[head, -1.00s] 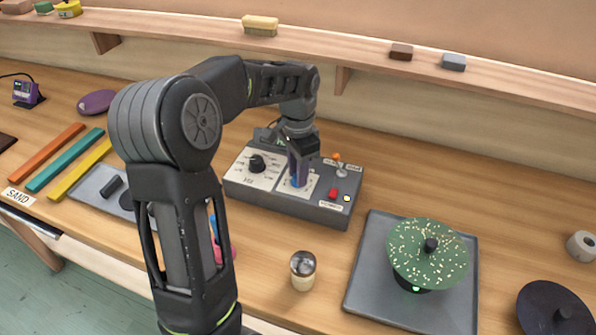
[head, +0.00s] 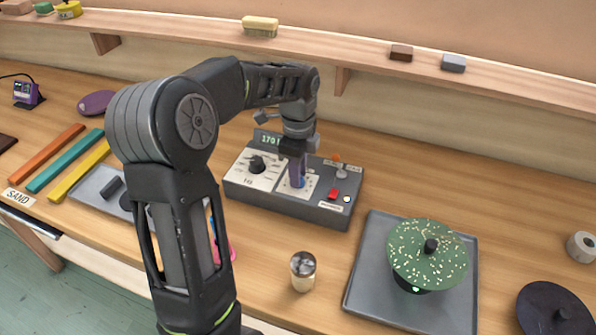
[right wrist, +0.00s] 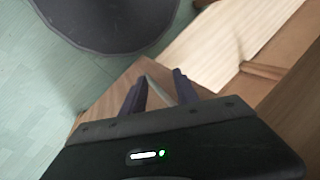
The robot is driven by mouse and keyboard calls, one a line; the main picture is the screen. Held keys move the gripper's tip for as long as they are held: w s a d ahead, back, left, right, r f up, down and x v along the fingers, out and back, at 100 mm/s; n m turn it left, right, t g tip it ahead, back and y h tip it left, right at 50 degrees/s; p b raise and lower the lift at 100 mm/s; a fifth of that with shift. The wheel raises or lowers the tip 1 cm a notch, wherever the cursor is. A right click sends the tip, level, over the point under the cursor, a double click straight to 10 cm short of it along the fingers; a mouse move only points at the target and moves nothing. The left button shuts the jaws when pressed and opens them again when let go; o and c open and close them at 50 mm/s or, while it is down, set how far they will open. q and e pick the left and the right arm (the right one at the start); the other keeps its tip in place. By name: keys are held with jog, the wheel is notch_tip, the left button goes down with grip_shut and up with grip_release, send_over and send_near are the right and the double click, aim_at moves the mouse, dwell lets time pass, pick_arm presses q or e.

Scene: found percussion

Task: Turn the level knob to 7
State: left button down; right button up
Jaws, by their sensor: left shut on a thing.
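A grey control box (head: 330,214) stands on the bench in the middle of the head view. Its left panel has a large black knob (head: 257,163). Its second panel has a smaller knob with blue (head: 297,183) showing at its base. My left gripper (head: 297,178) points down from above and is shut on this smaller knob, hiding most of it and part of its dial. I cannot read its setting. My right gripper (right wrist: 159,92) shows in the right wrist view with its fingers apart and nothing clearly between them, away from the box.
The box also has a lit display (head: 270,139), a red button (head: 333,193) and an orange-tipped switch (head: 336,158). A small glass-topped jar (head: 303,271) stands in front. A grey tray (head: 365,300) with a speckled green disc (head: 428,252) is at right.

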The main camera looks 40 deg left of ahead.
pick_arm(q)
jog(key=shift+r+m, duration=0.1)
jog(key=shift+m, duration=0.5)
jog(key=c, duration=1.2)
grip_release()
notch_tip(320, 180, up, 8)
jog(key=shift+f+b, duration=0.15)
jog(key=shift+b, duration=0.3)
